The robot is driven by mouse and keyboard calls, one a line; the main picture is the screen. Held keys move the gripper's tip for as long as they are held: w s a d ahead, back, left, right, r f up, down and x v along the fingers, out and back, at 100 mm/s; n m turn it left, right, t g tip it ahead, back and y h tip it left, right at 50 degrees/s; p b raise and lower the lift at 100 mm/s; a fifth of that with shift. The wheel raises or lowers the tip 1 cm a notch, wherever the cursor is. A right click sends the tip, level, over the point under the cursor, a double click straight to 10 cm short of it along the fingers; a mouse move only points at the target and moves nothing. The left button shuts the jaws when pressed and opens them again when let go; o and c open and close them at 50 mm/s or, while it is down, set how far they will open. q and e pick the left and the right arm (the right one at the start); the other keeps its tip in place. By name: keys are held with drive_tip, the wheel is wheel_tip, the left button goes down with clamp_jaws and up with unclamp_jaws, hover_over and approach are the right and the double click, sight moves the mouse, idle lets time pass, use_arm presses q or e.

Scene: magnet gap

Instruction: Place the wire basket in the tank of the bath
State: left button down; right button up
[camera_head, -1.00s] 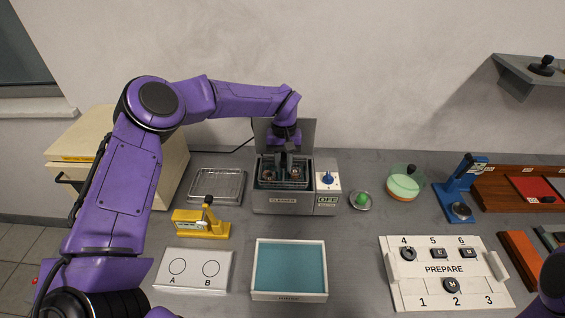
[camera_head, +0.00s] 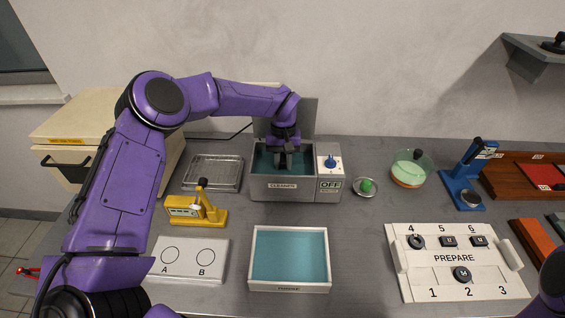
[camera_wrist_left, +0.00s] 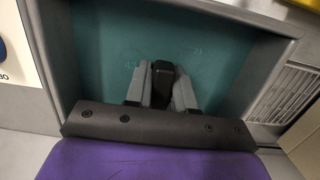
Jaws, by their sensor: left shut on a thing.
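The bath (camera_head: 268,192) is a grey box labelled CLEANER, with a raised lid behind it and teal liquid in its tank (camera_head: 262,160). My left gripper (camera_head: 284,163) reaches down into the tank from above. In the left wrist view its fingers (camera_wrist_left: 161,88) are shut on a dark upright piece, which looks like the handle of the wire basket. The basket's wire body cannot be made out; the opaque teal liquid (camera_wrist_left: 105,55) seems to hide it. Only part of my right arm shows at the lower right, without its gripper.
A blue switch (camera_head: 329,162) and an OFF panel sit right of the tank. A wire-grid tray (camera_head: 213,174) and a yellow device (camera_head: 184,208) stand to the left. A teal-floored tray (camera_head: 290,287) lies in front.

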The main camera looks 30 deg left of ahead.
use_arm(q)
drive_tip(key=shift+f+b, duration=0.3)
drive_tip(key=shift+f, duration=0.3)
drive_tip(key=c, duration=0.9)
unclamp_jaws()
drive_tip(key=shift+r, duration=0.1)
drive_tip(key=r, duration=0.3)
drive_tip(key=r+b, duration=0.1)
drive_tip(key=r, duration=0.3)
drive_tip(key=w+r+b, duration=0.1)
drive_tip(key=r, duration=0.2)
drive_tip(key=shift+a+r, duration=0.2)
drive_tip(key=shift+a, duration=0.1)
